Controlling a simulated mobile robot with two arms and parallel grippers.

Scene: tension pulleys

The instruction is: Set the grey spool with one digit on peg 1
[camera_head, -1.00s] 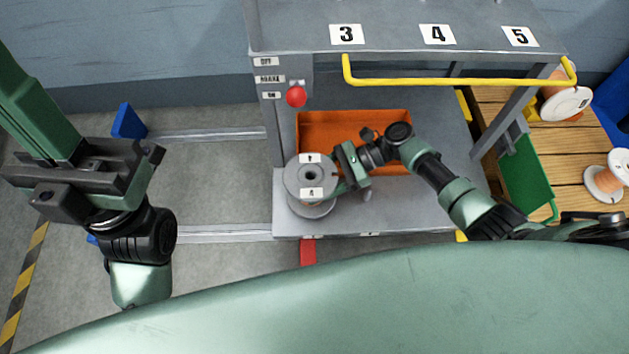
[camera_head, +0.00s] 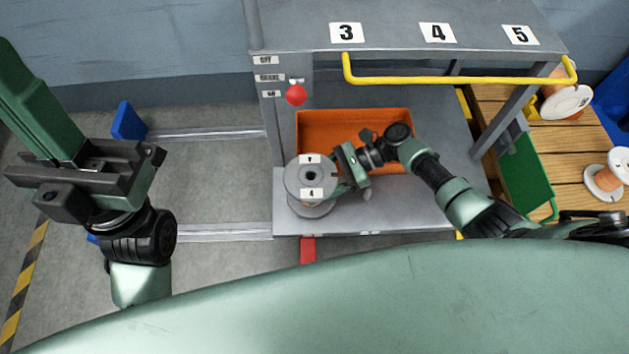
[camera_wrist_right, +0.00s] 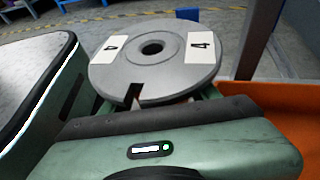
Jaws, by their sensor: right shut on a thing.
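The grey spool (camera_head: 298,185) with one digit stands upright over the left part of the lower shelf. In the right wrist view the spool (camera_wrist_right: 120,70) has two white labels, each reading 4, and an open centre hole. My right gripper (camera_head: 343,172) is shut on the spool from its right side, below the top flange. I cannot tell whether a peg is inside the spool or whether its base touches the shelf. A short grey peg (camera_head: 367,194) stands just right of it. No peg 1 label is readable. My left gripper (camera_head: 85,165) is raised at the left, apart from the spool; its jaw state is unclear.
An orange bin (camera_head: 320,125) lies behind the spool. The upper shelf (camera_head: 390,50) carries labels 3, 4 and 5, with a yellow rail (camera_head: 450,82) in front. A red knob (camera_head: 295,95) is on the left post. Copper-wound spools (camera_head: 604,181) are on the wooden pallet (camera_head: 590,140) at right.

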